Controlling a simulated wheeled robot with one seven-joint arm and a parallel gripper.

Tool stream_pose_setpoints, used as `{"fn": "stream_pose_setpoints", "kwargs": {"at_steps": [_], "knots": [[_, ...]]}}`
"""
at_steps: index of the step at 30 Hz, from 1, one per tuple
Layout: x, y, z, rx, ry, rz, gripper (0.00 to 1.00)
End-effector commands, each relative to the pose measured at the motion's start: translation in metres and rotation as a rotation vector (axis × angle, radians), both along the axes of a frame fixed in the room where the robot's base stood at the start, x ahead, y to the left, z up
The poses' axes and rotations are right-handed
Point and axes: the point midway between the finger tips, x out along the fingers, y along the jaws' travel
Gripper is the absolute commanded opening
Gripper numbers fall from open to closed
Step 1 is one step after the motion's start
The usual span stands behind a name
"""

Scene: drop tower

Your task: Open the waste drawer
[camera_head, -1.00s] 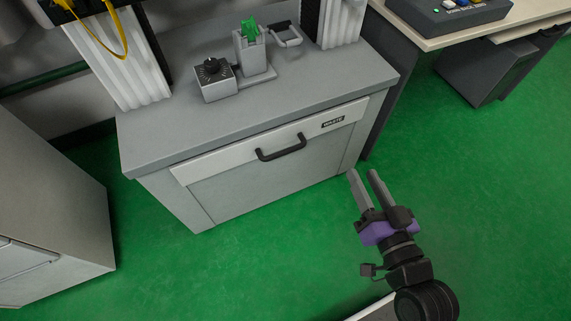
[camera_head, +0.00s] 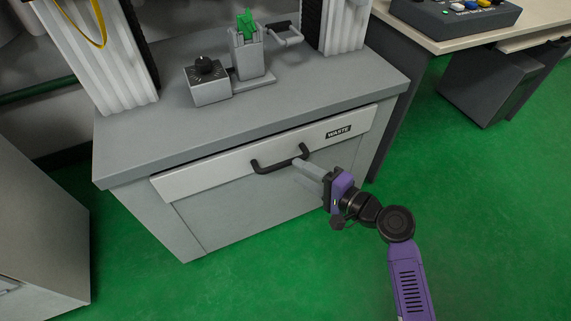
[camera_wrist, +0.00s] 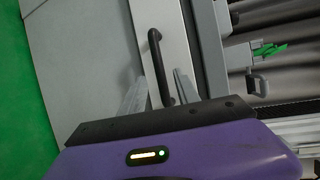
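The waste drawer (camera_head: 225,170) is the pale front panel under the grey cabinet top, with a "WASTE" label (camera_head: 338,131) at its right. It looks closed. Its black bar handle (camera_head: 278,164) sits mid-panel. My gripper (camera_head: 302,163) reaches in from the right, with its fingertips at the handle's right end. In the wrist view, the handle (camera_wrist: 156,60) runs into the space between the two grey fingers (camera_wrist: 161,80). The fingers are apart, with visible gaps beside the bar. Whether either finger touches the handle I cannot tell.
On the cabinet top (camera_head: 130,150) stand a grey dial box (camera_head: 208,84) and a fixture holding a green piece (camera_head: 246,26). A desk with a button console (camera_head: 455,15) is at the right. A grey cabinet (camera_head: 40,235) is at the left. Green floor in front is clear.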

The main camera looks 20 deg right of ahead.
Motion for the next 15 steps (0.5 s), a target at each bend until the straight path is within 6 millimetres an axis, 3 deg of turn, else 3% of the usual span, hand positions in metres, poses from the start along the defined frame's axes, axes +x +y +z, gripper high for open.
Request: {"fn": "stream_pose_setpoints", "kwargs": {"at_steps": [9, 15], "knots": [[0.043, 0.018, -0.01, -0.002, -0.002, 0.0, 0.38], [0.054, 0.023, -0.012, -0.004, -0.002, 0.0, 0.38]]}}
